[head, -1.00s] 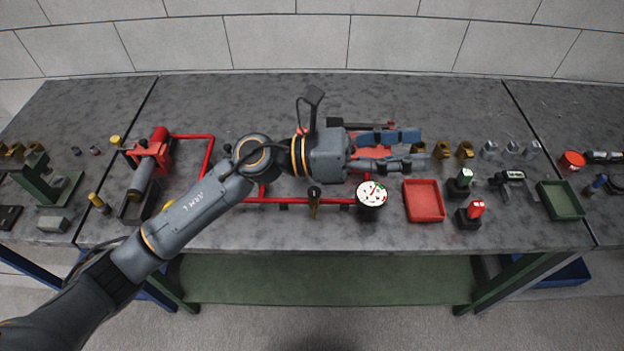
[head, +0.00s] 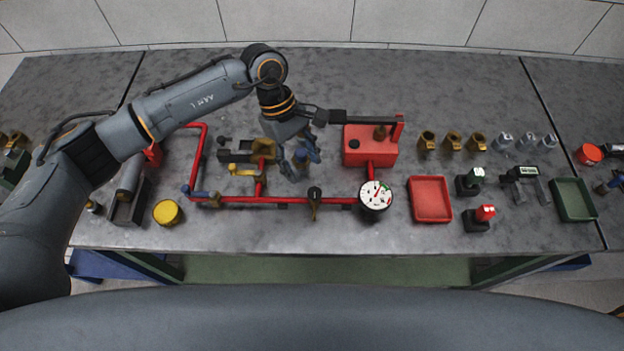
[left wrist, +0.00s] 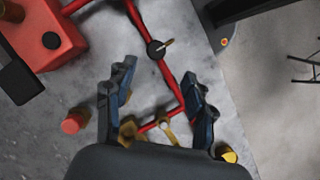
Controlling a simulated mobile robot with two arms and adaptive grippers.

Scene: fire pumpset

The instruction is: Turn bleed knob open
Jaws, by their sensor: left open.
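My right gripper is out of view.
A red box with a long black handle (head: 368,152) stands right of the gripper. A brass part (head: 264,148) is close on its left. A red tray (head: 430,199) and a yellow round can (head: 167,212) flank the pipework. The bench front is clear.

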